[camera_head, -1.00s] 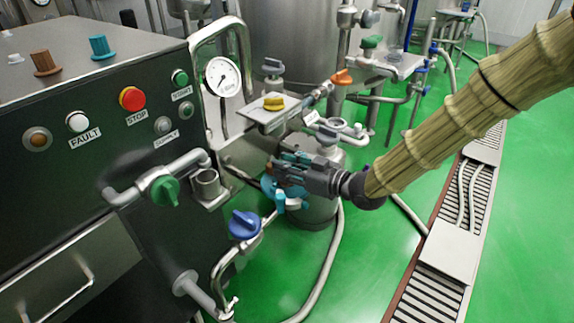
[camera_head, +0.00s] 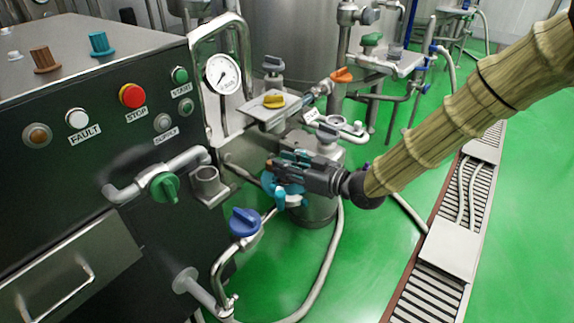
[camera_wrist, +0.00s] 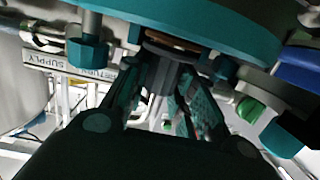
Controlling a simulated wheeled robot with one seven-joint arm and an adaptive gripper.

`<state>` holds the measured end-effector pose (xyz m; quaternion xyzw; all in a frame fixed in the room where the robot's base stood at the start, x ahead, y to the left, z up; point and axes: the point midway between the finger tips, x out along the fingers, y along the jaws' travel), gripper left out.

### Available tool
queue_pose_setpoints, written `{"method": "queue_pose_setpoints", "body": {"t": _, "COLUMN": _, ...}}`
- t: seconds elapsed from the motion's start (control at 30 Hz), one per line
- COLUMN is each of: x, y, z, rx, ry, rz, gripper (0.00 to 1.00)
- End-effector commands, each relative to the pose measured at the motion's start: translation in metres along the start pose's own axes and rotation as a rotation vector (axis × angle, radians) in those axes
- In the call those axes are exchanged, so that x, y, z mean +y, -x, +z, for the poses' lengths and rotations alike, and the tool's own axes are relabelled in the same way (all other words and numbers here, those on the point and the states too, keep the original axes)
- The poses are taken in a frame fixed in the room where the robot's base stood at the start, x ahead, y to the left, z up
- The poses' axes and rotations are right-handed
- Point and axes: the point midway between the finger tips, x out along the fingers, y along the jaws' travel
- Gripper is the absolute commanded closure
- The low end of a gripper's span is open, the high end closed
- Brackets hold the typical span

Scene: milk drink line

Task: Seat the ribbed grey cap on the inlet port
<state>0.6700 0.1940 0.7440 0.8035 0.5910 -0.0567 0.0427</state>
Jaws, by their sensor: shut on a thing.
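My gripper (camera_head: 276,169) reaches in from the right, right of the black cabinet, just above a round teal part. In the wrist view my gripper (camera_wrist: 165,95) has its fingers closed on a dark grey ribbed cap (camera_wrist: 158,72). The cap is mostly hidden by the fingers in the head view. The teal part (camera_head: 269,186) is a disc with bolts, and its rim (camera_wrist: 245,48) is close by the cap in the wrist view; I cannot tell if they touch. An open steel socket (camera_head: 206,178) stands left of my gripper; I cannot tell which part is the inlet port.
A blue-handled valve (camera_head: 244,222) and a green-handled valve (camera_head: 165,187) are below and left. A yellow knob (camera_head: 274,101) sits on a steel plate above. Green floor is clear at front.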

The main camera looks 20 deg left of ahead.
Motion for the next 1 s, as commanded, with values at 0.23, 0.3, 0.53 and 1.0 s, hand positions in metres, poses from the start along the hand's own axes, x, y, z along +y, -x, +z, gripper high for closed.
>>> {"method": "queue_pose_setpoints", "body": {"t": 0.23, "x": -0.002, "y": 0.0, "z": 0.011, "rx": -0.013, "ry": -0.005, "rz": -0.002, "gripper": 0.98}}
{"method": "queue_pose_setpoints", "body": {"t": 0.3, "x": -0.002, "y": 0.0, "z": 0.012, "rx": -0.014, "ry": -0.005, "rz": -0.002, "gripper": 0.98}}
{"method": "queue_pose_setpoints", "body": {"t": 0.53, "x": -0.003, "y": 0.0, "z": 0.016, "rx": -0.019, "ry": -0.007, "rz": -0.003, "gripper": 0.67}}
{"method": "queue_pose_setpoints", "body": {"t": 1.0, "x": -0.003, "y": 0.004, "z": 0.018, "rx": -0.022, "ry": -0.011, "rz": -0.001, "gripper": 0.49}}
